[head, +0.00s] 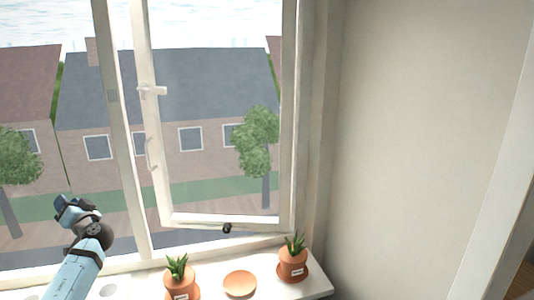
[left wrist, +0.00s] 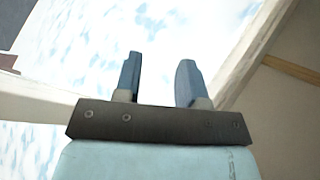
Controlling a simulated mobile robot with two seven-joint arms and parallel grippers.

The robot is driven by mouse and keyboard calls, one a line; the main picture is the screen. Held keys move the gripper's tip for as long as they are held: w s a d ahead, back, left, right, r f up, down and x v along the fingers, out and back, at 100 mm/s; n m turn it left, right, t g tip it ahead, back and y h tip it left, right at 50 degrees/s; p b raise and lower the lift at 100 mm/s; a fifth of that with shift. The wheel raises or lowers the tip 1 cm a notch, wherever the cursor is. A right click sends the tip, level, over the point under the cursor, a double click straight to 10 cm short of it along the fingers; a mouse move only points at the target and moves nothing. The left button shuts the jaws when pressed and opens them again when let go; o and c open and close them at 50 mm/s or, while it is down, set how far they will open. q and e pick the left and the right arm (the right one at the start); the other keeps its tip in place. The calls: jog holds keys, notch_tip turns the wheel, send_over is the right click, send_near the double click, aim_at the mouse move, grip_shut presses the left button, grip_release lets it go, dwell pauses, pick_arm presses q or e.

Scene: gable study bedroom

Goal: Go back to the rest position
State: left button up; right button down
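My left gripper (head: 72,208) is raised in front of the window at the lower left of the head view. In the left wrist view its two fingers (left wrist: 158,80) stand apart with nothing between them, against the cloudy sky. My right gripper is in neither view. The window sash (head: 222,219) has a white frame and a handle (head: 152,91) on its left side. The sash appears to stand ajar. My left gripper is apart from the potted plants.
On the white sill (head: 212,276) stand two potted plants, one in the middle (head: 181,280) and one at the right (head: 293,262). An empty terracotta saucer (head: 240,284) lies between them. A bare wall (head: 430,120) fills the right side.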

pick_arm(q)
jog(key=w+d+f+m+t+h, duration=0.2)
jog(key=w+d+m+t+h, duration=0.15)
jog(key=d+h, duration=0.35)
jog(key=w+d+f+m+t+h, duration=0.3)
jog(key=w+d+h, duration=0.15)
jog(key=h, duration=0.45)
jog(key=s+d+f+g+h, duration=0.1)
jog(key=s+d+f, duration=0.6)
jog(key=f, duration=0.4)
jog(key=s+d+f+m+g+h, duration=0.1)
jog(key=s+d+f, duration=0.4)
jog(key=s+f, duration=0.25)
jog(key=s+d+f+g+h, duration=0.15)
jog(key=s+d+f, duration=0.25)
jog(key=s+f, duration=0.4)
jog(key=s+d+f+g, duration=0.1)
jog(key=s+d, duration=0.2)
jog(key=s, duration=0.6)
jog(key=s+d+f+g+h, duration=0.1)
jog(key=s+d+f, duration=0.1)
jog(key=s, duration=0.7)
jog(key=s+d+f, duration=0.1)
jog(key=s+d, duration=0.3)
jog(key=s, duration=0.5)
jog(key=shift+d+f+n+g+h, duration=0.25)
jog(key=shift+f+n+g+h, duration=0.1)
jog(key=shift+n+g, duration=0.1)
